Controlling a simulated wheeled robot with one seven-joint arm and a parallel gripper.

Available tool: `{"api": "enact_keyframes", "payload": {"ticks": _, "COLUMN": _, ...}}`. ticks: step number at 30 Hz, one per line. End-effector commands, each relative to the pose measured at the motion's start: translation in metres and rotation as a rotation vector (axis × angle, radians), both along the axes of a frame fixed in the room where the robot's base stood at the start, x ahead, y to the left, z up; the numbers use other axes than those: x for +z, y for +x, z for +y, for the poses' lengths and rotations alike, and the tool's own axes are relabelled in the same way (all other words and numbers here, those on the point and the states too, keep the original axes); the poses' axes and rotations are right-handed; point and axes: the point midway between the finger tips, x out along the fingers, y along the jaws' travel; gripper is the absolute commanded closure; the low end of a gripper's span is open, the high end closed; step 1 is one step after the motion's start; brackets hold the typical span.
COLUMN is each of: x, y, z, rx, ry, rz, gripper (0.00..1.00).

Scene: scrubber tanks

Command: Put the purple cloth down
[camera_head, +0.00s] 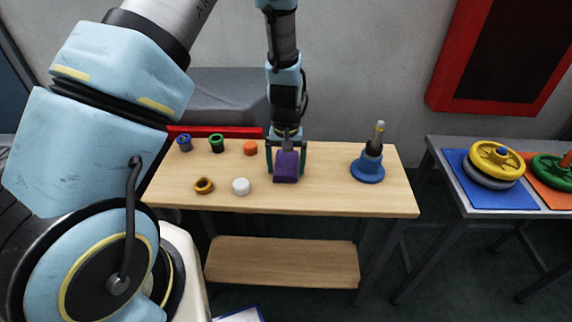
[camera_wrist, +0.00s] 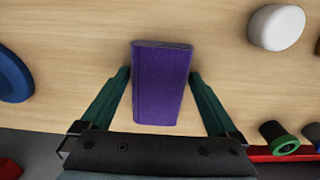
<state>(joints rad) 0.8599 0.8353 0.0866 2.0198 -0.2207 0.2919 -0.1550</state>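The purple cloth (camera_head: 286,167) is a folded block on the wooden table (camera_head: 330,201), near the middle of the tabletop. In the wrist view the purple cloth (camera_wrist: 160,84) lies between the two green fingers of my gripper (camera_wrist: 160,78).
Left of the cloth are a white cap (camera_head: 240,186), a yellow ring (camera_head: 203,185), an orange cap (camera_head: 250,148), a green-rimmed part (camera_head: 216,143) and a blue one (camera_head: 184,143). A blue-based post (camera_head: 368,169) stands to the right. A grey table (camera_head: 466,205) with wheels is farther right.

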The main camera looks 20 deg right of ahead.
Motion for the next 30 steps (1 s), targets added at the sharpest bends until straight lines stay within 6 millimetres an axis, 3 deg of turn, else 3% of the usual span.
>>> {"api": "enact_keyframes", "payload": {"ticks": 8, "x": 0.002, "y": 0.000, "z": 0.000, "rx": 0.000, "ry": 0.000, "rz": 0.000, "gripper": 0.00}}
{"api": "enact_keyframes", "payload": {"ticks": 13, "x": 0.013, "y": 0.001, "z": -0.001, "rx": 0.000, "ry": -0.002, "rz": -0.002, "gripper": 0.00}}
{"api": "enact_keyframes", "payload": {"ticks": 30, "x": 0.113, "y": 0.000, "z": -0.001, "rx": -0.001, "ry": -0.003, "rz": -0.002, "gripper": 0.00}}
